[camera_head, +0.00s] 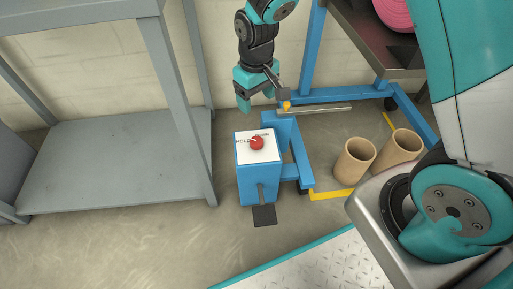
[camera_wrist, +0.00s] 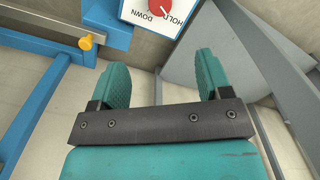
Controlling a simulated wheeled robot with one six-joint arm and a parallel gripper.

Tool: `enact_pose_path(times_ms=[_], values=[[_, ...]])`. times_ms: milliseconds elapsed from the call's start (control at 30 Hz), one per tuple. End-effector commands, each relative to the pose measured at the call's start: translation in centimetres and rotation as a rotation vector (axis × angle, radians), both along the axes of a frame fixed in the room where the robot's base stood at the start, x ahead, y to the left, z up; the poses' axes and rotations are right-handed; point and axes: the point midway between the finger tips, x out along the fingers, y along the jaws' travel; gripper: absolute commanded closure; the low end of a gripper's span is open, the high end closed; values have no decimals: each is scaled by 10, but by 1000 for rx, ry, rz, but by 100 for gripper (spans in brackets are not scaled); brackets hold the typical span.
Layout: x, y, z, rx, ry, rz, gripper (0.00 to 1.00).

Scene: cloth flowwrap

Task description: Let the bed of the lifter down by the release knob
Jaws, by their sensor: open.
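The release knob (camera_head: 257,143) is red and round, on a white plate (camera_head: 245,155) lettered HOLD and DOWN, on top of the lifter's blue box (camera_head: 257,185). The wrist view shows the knob (camera_wrist: 161,7) cut by the top edge. Its exact setting is too small to tell. The lifter's bed (camera_head: 405,55) is a dark metal tray at the upper right, raised on a blue frame (camera_head: 309,50). My gripper (camera_head: 257,98) is open and empty, above and behind the plate and apart from the knob. In the wrist view my gripper (camera_wrist: 162,65) has bare space between its teal fingers.
A yellow peg (camera_head: 286,105) and a metal bar (camera_head: 322,110) stand close beside my gripper. A pink roll (camera_head: 394,13) lies on the bed. A grey shelf table (camera_head: 110,165) stands left. A black pedal (camera_head: 264,215) projects in front.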

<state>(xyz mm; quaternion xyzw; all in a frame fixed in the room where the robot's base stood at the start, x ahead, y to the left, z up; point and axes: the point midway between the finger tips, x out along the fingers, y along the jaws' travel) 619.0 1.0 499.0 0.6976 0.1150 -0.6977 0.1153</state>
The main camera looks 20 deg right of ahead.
Motion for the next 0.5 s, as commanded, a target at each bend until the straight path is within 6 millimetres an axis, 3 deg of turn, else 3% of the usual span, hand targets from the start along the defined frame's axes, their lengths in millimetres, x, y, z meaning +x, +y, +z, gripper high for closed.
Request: enact_pose_path(times_ms=[167, 500], values=[[-1, 0, -28, -1, 4, 0, 29], [-1, 0, -107, 0, 3, 0, 29]])
